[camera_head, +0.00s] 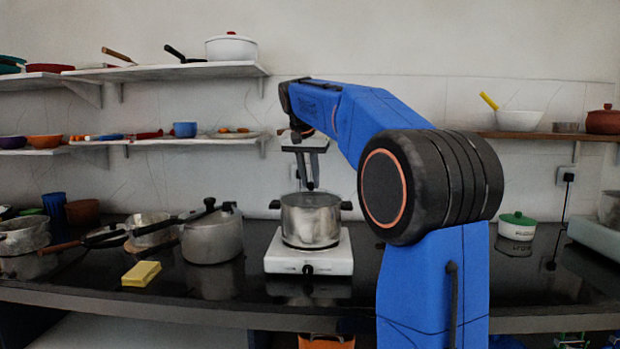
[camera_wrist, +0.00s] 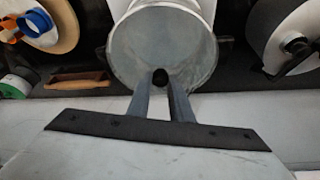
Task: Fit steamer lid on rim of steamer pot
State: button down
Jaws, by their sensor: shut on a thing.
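The steel steamer pot (camera_head: 311,225) stands upright on a white stove in the head view, with black side handles. My gripper (camera_head: 310,183) points down over it, its fingers closing on a small dark knob at the lid's top. The lid (camera_head: 311,199) is grey and lies at the level of the pot's mouth, though its edge is hard to tell from the rim. In the wrist view my fingertips (camera_wrist: 160,85) pinch the black knob (camera_wrist: 160,76) in front of the round grey shape of lid and pot. Whether the lid is seated or slightly above the rim cannot be told.
The white stove (camera_head: 308,262) sits on the dark counter. A pressure cooker (camera_head: 213,237) stands close on the left, its handle reaching left. A yellow sponge (camera_head: 141,274) lies near the front edge. A green-lidded pot (camera_head: 517,226) is on the right. Shelves hang behind.

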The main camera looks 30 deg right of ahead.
dwell(0.3)
jog(key=c, duration=0.9)
grip_release()
jog(key=shift+c, duration=0.2)
jog(key=shift+r, duration=3.2)
jog(key=s+a+f, duration=0.1)
jog(key=s, duration=0.1)
jog(key=s+a+f+n, duration=0.1)
jog(key=s+a, duration=0.1)
jog(key=s+a+f+n, duration=0.1)
jog(key=s, duration=0.2)
jog(key=shift+a+f+y, duration=0.25)
jog(key=shift+a+y, duration=0.05)
jog(key=shift+a, duration=0.05)
jog(key=s+a+f+n+y, duration=0.1)
jog(key=s+a+f, duration=0.3)
jog(key=s+f, duration=0.6)
jog(key=s+a+f+n+t+y, duration=0.1)
jog(key=s+a+f+n, duration=0.3)
jog(key=s+f, duration=0.7)
jog(key=s+a+f+n, duration=0.2)
jog(key=s+a+f, duration=0.3)
jog(key=s+f, duration=0.6)
jog(key=shift+f+n+t+y, duration=0.4)
jog(key=shift+f, duration=0.1)
